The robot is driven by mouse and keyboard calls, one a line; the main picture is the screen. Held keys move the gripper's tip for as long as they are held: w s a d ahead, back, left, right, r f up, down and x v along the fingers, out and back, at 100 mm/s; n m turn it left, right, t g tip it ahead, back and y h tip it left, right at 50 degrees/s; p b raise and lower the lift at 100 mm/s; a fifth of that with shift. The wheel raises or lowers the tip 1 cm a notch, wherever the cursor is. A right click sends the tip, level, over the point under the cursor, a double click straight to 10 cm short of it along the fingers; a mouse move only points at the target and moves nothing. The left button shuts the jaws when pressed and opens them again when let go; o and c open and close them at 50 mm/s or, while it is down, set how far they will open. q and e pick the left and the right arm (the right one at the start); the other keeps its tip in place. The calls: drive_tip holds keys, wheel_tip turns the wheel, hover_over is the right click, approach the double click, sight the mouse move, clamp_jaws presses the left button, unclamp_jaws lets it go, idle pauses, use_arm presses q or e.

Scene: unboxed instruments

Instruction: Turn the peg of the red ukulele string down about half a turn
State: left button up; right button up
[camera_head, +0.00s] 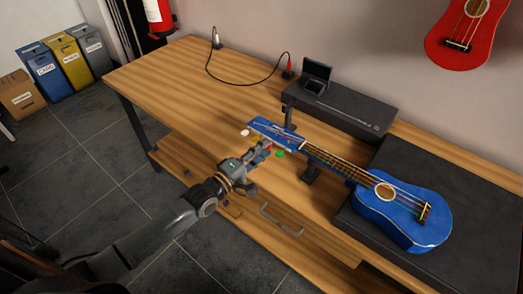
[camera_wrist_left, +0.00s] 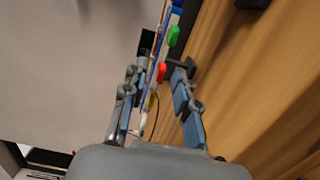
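The blue ukulele (camera_head: 398,232) lies with its body on a dark case at the right, its neck pointing left and its headstock (camera_head: 262,126) over the wooden table. Coloured pegs stick out along the headstock: a white one (camera_head: 245,133), a green one (camera_head: 280,153) and a red one, seen best in the left wrist view (camera_wrist_left: 161,72). My left gripper (camera_head: 264,154) is at the headstock's near side. In the left wrist view its blue-padded fingers (camera_wrist_left: 161,78) stand either side of the red peg, with gaps visible. The green peg (camera_wrist_left: 173,35) is farther off. My right gripper is out of view.
A neck support (camera_head: 310,172) stands under the neck. A long dark box (camera_head: 345,108) with a small open case (camera_head: 315,80) lies behind it. A black cable (camera_head: 245,83) crosses the table's back. The table's left part is clear.

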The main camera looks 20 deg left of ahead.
use_arm(q)
clamp_jaws()
drive_tip(key=shift+m, duration=0.3)
